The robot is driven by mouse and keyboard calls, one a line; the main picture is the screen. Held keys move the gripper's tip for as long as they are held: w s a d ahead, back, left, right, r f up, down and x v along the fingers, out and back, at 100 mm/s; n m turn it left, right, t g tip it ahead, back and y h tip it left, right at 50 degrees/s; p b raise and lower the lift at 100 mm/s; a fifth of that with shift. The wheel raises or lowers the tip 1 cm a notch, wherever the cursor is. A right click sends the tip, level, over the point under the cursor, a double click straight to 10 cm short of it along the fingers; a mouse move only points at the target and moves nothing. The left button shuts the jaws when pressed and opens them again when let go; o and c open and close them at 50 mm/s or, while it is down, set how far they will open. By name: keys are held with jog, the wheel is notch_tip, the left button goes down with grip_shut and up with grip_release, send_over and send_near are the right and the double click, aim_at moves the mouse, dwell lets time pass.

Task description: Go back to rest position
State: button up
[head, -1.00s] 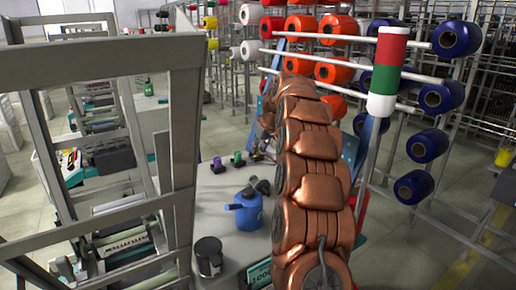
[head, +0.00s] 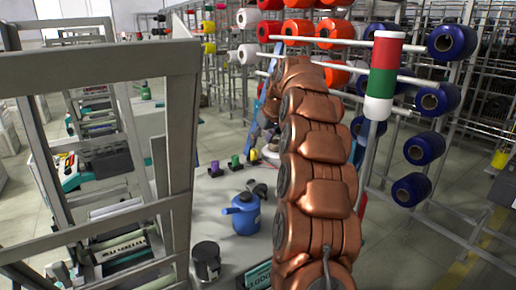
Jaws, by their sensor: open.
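My copper-coloured arm rises through the middle of the head view and bends away at its top. A small part of my gripper (head: 261,135) shows at the left edge of the arm, above the far end of the worktable (head: 222,183). It is open; most of it is hidden behind the arm, and I see nothing held in it.
On the table stand a blue can (head: 243,214), a dark metal cup (head: 206,262), and purple (head: 215,169), green (head: 235,162) and yellow (head: 253,155) bobbins. A grey metal frame (head: 182,130) is close at left. A rack with red and blue spools (head: 424,148) stands at right.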

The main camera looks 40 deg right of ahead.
jog(key=v, duration=0.5)
jog(key=shift+s+r, duration=0.15)
jog(key=shift+r, duration=0.05)
